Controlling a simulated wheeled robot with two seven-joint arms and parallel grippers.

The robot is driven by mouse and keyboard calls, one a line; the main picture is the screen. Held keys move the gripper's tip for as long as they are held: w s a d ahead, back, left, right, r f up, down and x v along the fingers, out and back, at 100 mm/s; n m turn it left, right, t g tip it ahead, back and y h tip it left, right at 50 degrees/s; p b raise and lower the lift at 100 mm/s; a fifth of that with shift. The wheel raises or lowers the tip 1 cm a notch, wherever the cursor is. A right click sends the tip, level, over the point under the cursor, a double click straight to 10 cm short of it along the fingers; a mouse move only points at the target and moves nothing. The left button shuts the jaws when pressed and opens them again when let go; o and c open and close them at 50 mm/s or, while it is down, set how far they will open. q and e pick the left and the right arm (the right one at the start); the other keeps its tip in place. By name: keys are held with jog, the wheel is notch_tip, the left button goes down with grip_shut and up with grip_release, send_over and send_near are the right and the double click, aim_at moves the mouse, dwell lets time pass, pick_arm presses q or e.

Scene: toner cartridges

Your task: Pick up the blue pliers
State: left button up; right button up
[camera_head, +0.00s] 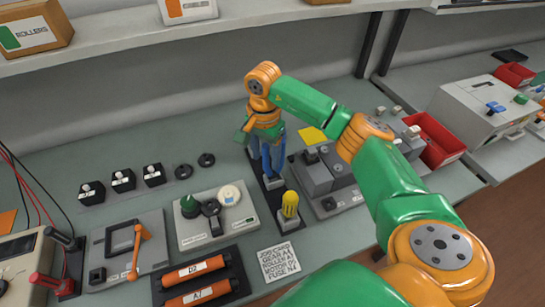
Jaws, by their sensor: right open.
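The blue pliers (268,157) stand upright with blue handles showing, in a narrow dark holder (274,197) at the middle of the bench. My right gripper (262,137) points down directly over the top of the pliers and is open. Its orange wrist and green parts hide the upper end of the pliers. I cannot tell whether the fingers touch the handles. My left gripper is not in view.
A yellow-handled tool (290,204) stands in front of the pliers. A grey block fixture (318,175) is close on the right, a control panel (215,215) on the left. A shelf (190,32) overhangs the back. Red bins (435,140) stand at right.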

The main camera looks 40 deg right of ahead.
jog(key=shift+s+f, duration=0.15)
jog(key=shift+f, duration=0.65)
grip_shut()
dwell(0.8)
